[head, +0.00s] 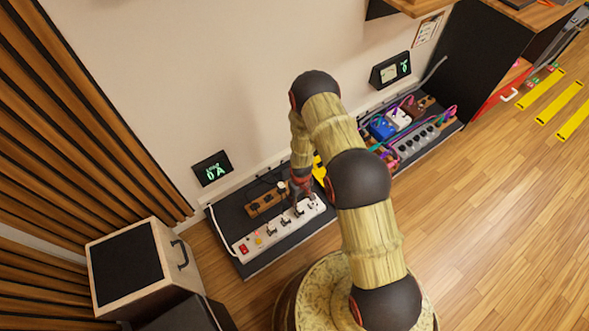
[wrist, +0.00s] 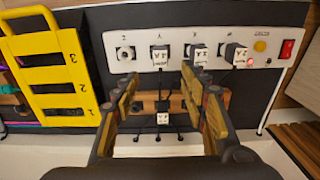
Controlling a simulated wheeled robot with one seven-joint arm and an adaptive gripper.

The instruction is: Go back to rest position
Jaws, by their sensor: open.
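My gripper (head: 301,186) hangs over the right part of the white power strip (head: 280,231) in the head view, with the arm reaching down from above. In the wrist view my gripper (wrist: 163,110) is open, its two fingers spread wide. Nothing is held between them. The white strip (wrist: 284,49) runs across the top of the wrist view, beyond the fingertips, with several plugs, a yellow button and a red switch. A small white plug on a dark cable (wrist: 163,118) shows between the fingers, near a wooden block. Whether it touches the gripper cannot be told.
A yellow numbered rack (wrist: 50,65) stands left in the wrist view. In the head view, a board with pedals and coloured cables (head: 419,136) lies right of my arm. A speaker cabinet (head: 165,262) stands lower left. The wall is close behind; wooden floor (head: 480,240) is clear at right.

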